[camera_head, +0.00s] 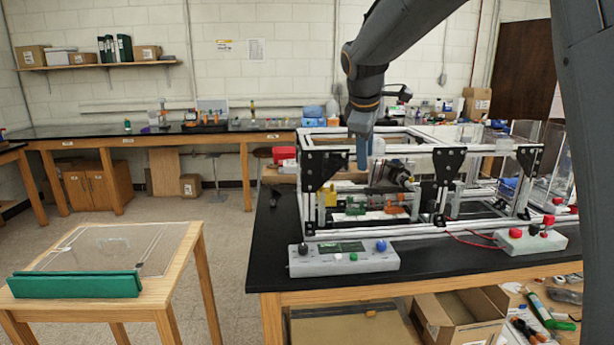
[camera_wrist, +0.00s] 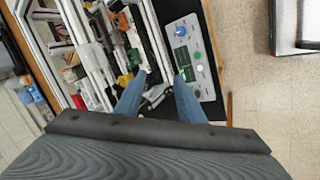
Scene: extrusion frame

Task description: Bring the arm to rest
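My gripper (camera_head: 362,165) hangs down from my arm (camera_head: 366,80) over the front left part of the white extrusion frame (camera_head: 400,232) on the black bench. In the wrist view its two blue fingers (camera_wrist: 159,80) stand apart, with bench and frame parts visible between them and nothing held. In the head view the fingers overlap, and I cannot tell whether they touch the frame. The frame also shows in the wrist view (camera_wrist: 98,65), to the left of the fingers.
A grey control box (camera_head: 345,259) with buttons sits in front of the frame; another box (camera_head: 530,240) with red knobs is at right. Green and orange parts (camera_head: 356,206) lie inside the frame. A small wooden table (camera_head: 170,285) with a green binder (camera_head: 75,285) stands left, with open floor behind it.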

